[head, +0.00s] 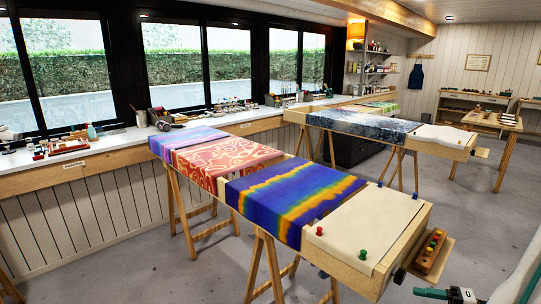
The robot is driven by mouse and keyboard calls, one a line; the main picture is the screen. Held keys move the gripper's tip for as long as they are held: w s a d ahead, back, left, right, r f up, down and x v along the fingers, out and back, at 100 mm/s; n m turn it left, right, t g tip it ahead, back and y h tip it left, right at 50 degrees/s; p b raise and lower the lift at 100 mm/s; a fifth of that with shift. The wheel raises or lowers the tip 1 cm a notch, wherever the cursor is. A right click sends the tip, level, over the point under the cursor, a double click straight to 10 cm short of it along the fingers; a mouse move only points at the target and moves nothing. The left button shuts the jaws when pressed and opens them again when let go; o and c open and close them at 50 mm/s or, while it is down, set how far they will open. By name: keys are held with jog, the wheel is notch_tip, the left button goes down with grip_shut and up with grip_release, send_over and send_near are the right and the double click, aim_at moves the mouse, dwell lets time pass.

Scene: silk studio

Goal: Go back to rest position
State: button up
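My gripper (446,295) shows at the bottom right edge, with green and grey parts and a white arm link beside it. It is partly cut off by the frame, and I cannot tell whether its fingers are open or shut. I see nothing clearly held in it. It is in front of the near end of a long wooden frame table (345,268), to the right of its leg.
The frame table carries a blue, yellow and purple silk (285,196), a red patterned silk (222,163) and a cream cloth (368,228) with pins. A small wooden rack (434,254) hangs at its end. A second frame table (455,142) stands behind. Grey floor (470,215) lies open right.

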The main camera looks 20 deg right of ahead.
jog(key=s+a+r+m+g+h, duration=0.3)
jog(key=a+r+m+g+h, duration=0.7)
jog(key=a+r+m, duration=1.5)
jog(key=shift+a+r+h, duration=0.5)
jog(key=shift+a+r, duration=0.15)
jog(key=shift+a, duration=0.35)
